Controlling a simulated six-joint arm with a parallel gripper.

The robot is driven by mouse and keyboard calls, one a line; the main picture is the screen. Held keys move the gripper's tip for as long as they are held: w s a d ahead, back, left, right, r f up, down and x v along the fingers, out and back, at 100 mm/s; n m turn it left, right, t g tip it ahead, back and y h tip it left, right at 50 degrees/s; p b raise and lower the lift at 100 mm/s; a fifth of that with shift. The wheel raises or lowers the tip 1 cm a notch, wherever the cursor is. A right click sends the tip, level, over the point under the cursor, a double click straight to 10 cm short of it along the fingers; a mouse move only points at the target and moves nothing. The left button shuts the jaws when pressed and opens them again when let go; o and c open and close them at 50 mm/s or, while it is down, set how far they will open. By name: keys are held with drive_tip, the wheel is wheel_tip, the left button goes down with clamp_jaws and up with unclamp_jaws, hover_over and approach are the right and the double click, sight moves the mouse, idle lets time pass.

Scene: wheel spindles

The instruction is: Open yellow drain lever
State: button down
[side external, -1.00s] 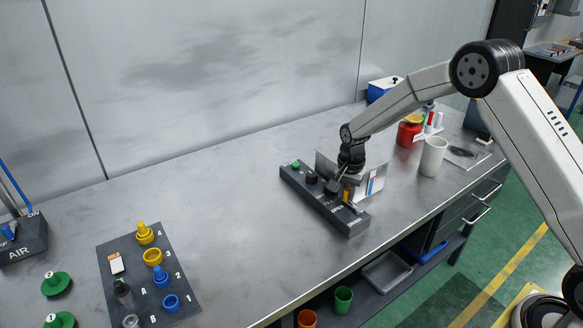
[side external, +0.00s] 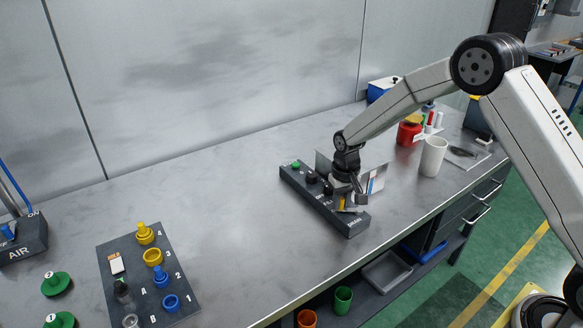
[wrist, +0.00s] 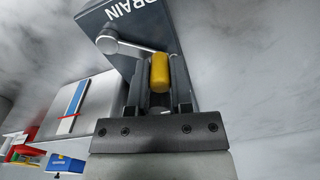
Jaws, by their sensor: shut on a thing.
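The yellow drain lever (wrist: 160,72) has a yellow grip on a thin metal arm that runs to a round pivot on a dark panel marked DRAIN (wrist: 140,22). In the wrist view my gripper (wrist: 160,85) is shut on the yellow grip, with one finger on each side of it. In the side view my gripper (side external: 358,200) is over the near right end of the dark control panel (side external: 350,228). A bit of the yellow lever (side external: 341,202) shows beside the fingers there; the rest is hidden.
A white cup (side external: 432,157) and a red container (side external: 408,133) are further right. The bench left of the panel is clear up to the spindle board (side external: 190,300).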

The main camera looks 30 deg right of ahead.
drive_tip(key=shift+s+a+n, duration=0.3)
drive_tip(key=shift+s+n, duration=0.05)
drive_tip(key=shift+n, duration=0.65)
drive_tip(key=c, duration=0.5)
unclamp_jaws()
drive_tip(key=shift+r, duration=0.1)
wheel_tip(320, 180, up, 8)
drive_tip(key=shift+s, duration=0.1)
drive_tip(key=s+r+t, duration=0.1)
drive_tip(key=s+t, duration=0.1)
drive_tip(key=s, duration=1.8)
drive_tip(key=shift+s+a+n+t, duration=0.3)
